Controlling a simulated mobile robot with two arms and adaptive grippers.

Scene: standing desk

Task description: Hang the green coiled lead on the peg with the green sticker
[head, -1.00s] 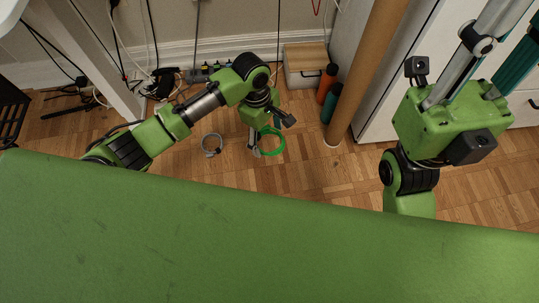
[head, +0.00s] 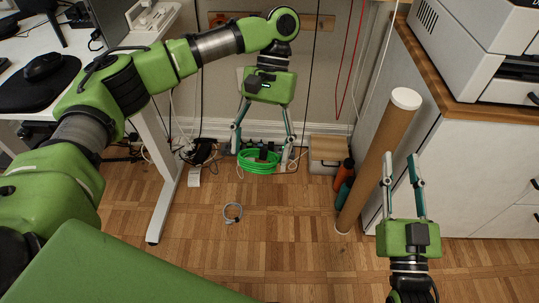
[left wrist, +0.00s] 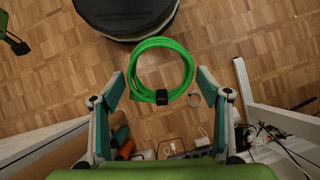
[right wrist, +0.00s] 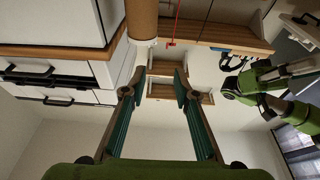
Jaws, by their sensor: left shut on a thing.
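The green coiled lead (head: 257,160) is a bright green ring with a black strap, seen in front of the skirting in the head view. In the left wrist view the lead (left wrist: 149,52) shows whole, between and beyond my fingertips. My left gripper (head: 262,145) is shut on it, its fingers spread on either side of the coil. My right gripper (head: 401,160) is open and empty, beside the cardboard tube. A wooden rail (head: 312,22) on the wall is partly hidden by my left arm. I cannot make out the green sticker or its peg.
A grey coiled lead (head: 233,212) lies on the floor. A cardboard tube (head: 375,165), bottles (head: 344,174) and a wooden-lidded box (head: 328,150) stand right of centre. A white cabinet (head: 460,165) is at right, a desk leg (head: 160,150) at left. Open floor lies between.

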